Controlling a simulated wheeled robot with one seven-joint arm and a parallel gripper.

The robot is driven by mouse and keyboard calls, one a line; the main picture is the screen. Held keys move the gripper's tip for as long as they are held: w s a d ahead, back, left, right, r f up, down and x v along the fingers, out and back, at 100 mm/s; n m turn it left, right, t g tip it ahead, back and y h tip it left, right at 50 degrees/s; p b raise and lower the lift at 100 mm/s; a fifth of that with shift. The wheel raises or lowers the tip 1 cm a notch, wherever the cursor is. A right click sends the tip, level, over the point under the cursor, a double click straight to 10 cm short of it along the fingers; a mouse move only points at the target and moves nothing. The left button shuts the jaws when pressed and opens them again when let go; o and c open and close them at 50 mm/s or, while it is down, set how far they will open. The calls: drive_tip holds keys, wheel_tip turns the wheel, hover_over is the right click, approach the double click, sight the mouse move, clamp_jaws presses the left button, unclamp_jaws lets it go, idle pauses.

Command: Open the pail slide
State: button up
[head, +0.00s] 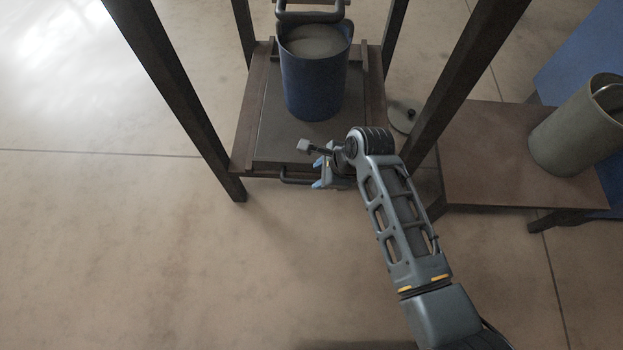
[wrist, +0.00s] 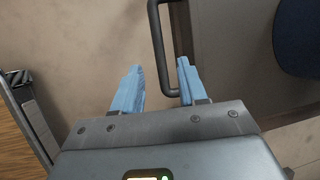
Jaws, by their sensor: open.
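The pail slide (head: 262,141) is a dark flat tray in a brown frame between dark posts, with a blue pail (head: 312,88) standing on it. Its dark bar handle (head: 290,182) is on the front edge and also shows in the wrist view (wrist: 158,45). My gripper (head: 319,173) is at the right end of this handle, its blue fingers apart and empty. In the wrist view my gripper (wrist: 160,68) has the handle bar showing between its two fingertips. I cannot tell how deep the bar sits between them. The handle's right end is partly hidden by my gripper in the head view.
Dark posts (head: 182,95) rise around the slide; one stands close right of my arm. A brown low table (head: 480,165) with a grey-green pail (head: 575,130) is at the right. A round grey disc (head: 402,119) lies behind my wrist. The floor in front is clear.

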sight(311, 182)
drive_tip(key=b+x, duration=0.2)
drive_tip(key=x, duration=0.3)
drive_tip(key=shift+f, duration=0.15)
drive_tip(key=shift+c, duration=0.4)
clamp_jaws()
